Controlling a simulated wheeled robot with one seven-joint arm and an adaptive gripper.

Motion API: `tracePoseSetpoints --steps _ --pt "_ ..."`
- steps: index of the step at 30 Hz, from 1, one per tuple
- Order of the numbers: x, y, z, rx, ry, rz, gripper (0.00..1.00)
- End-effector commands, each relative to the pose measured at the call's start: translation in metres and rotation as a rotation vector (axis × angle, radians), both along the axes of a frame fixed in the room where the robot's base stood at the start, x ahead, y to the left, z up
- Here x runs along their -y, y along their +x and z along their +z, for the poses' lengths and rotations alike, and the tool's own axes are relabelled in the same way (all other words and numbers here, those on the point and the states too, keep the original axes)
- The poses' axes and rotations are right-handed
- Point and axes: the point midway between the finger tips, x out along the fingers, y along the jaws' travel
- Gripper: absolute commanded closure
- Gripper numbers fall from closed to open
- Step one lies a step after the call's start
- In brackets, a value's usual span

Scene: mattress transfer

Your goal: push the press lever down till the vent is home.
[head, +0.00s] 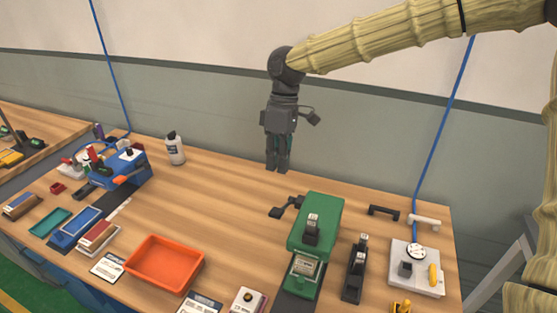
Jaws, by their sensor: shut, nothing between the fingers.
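A green press-like machine (322,212) stands on the workbench right of centre. A black lever (288,207) sticks out from its left side, low over the bench. A small pale part (305,266) sits at the machine's front; I cannot tell whether it is the vent or how deep it is seated. My gripper (278,170) points down with its fingers together and empty. In the picture it is above the black lever and up-left of the green machine, apart from both.
An orange tray (165,264) lies on the front of the wooden bench (222,200). A blue machine (120,170) and a white bottle (175,149) stand at the left. A black tool (355,268) and a light plate (416,268) with a gauge are at the right. The bench's back middle is clear.

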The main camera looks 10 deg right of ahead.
Motion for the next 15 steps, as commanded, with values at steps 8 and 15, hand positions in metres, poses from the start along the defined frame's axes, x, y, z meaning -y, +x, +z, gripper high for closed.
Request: tracePoseSetpoints --steps 8,15 --pt "-0.004 -0.015 -0.036 0.001 0.000 -0.003 1.00" --pt "-0.008 -0.018 -0.068 -0.002 0.000 -0.004 1.00"
